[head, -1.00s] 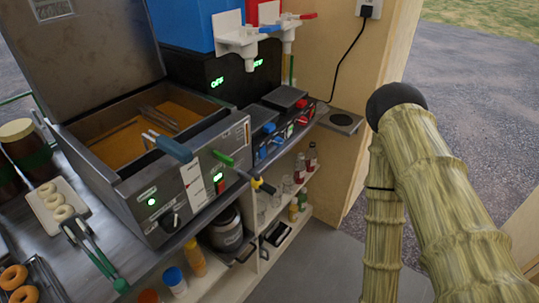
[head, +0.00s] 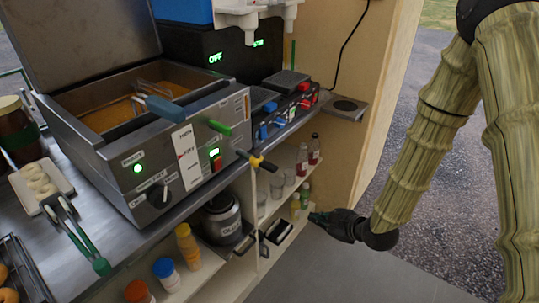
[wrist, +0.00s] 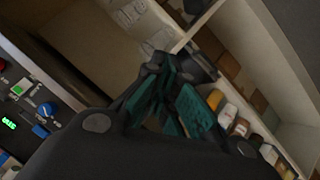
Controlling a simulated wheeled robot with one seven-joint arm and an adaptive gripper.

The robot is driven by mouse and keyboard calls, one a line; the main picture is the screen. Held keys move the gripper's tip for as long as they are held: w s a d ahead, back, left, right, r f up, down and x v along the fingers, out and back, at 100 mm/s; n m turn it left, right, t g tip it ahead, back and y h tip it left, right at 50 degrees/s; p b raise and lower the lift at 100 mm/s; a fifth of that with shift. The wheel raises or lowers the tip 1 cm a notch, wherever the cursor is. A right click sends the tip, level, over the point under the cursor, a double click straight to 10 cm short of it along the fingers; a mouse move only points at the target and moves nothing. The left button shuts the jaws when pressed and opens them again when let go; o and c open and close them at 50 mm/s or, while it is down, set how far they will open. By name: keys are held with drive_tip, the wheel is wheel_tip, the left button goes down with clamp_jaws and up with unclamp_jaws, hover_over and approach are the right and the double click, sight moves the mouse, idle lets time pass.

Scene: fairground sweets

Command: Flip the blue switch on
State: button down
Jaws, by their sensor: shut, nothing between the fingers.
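A small unit with blue controls (head: 264,131) and red controls (head: 304,103) sits at the right end of the counter. In the wrist view, a blue knob (wrist: 46,108) and a small blue switch (wrist: 40,131) show on a dark panel at the left edge, beside a green lit display (wrist: 8,123). The switch's position is too small to tell. My gripper (head: 316,217) is shut and empty, below and right of this unit, by the lower shelves. Its teal fingers (wrist: 172,108) show in the wrist view, apart from the switch.
A fryer (head: 150,165) with a blue-handled basket and a green lever (head: 220,127) stands left of the unit. A yellow-tipped handle (head: 256,161) juts from the counter front. Open shelves (head: 290,238) hold bottles and jars. The floor in front is clear.

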sight(259, 139)
drive_tip(key=w+a+r+n+y+b, duration=0.2)
drive_tip(key=w+r+n+y+b, duration=0.1)
drive_tip(key=r+n, duration=0.4)
drive_tip(key=w+a+r+n+t+y+b, duration=0.1)
drive_tip(key=w+r+n, duration=0.4)
drive_tip(key=r, duration=0.7)
drive_tip(key=a+n+y+b, duration=0.1)
drive_tip(key=n+y+b, duration=0.1)
drive_tip(key=shift+r+y+b, duration=0.15)
drive_tip(key=shift+y+b, duration=0.25)
drive_tip(key=x, duration=1.4)
drive_tip(key=shift+b, duration=0.4)
